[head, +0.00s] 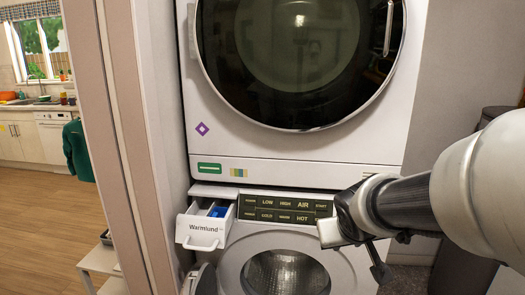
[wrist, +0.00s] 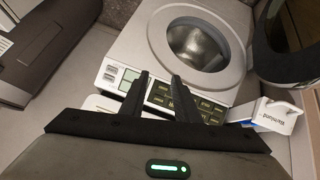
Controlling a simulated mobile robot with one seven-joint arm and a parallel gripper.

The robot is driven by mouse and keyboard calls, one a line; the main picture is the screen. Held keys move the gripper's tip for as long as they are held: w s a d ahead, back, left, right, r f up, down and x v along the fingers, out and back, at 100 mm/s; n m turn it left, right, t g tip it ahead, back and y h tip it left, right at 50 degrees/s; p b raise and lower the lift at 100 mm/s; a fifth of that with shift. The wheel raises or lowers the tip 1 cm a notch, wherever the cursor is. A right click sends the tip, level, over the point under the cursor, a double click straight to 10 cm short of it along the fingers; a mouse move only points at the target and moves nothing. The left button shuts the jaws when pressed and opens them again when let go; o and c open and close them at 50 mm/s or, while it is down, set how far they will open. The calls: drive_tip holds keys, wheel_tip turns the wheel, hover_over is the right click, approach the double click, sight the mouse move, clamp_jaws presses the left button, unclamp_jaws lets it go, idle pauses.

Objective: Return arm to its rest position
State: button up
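My gripper (head: 362,252) is at the right of the lower washer's control panel (head: 285,208) in the head view. In the wrist view its two dark fingers (wrist: 160,85) stand apart with nothing between them, in front of the panel. It is open and empty. Whether the fingers touch the panel, I cannot tell. My arm reaches in from the right edge.
The detergent drawer (head: 203,228) marked Warmlund is pulled out, with blue inside. The lower washer's round door (wrist: 284,38) appears swung open beside its drum opening (wrist: 198,45). The upper machine's door (head: 298,60) is shut. A dark bin-like object (wrist: 48,50) stands nearby. Open floor (head: 40,225) lies left.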

drive_tip(key=s+a+r+g+y, duration=0.1)
drive_tip(key=s+a+r, duration=0.1)
drive_tip(key=s, duration=0.7)
drive_tip(key=s+a+r+g+y, duration=0.1)
drive_tip(key=s+a+r, duration=0.1)
drive_tip(key=s, duration=0.7)
wheel_tip(320, 180, up, 18)
drive_tip(key=p, duration=1.8)
drive_tip(key=shift+s+m, duration=0.3)
drive_tip(key=shift+s, duration=0.05)
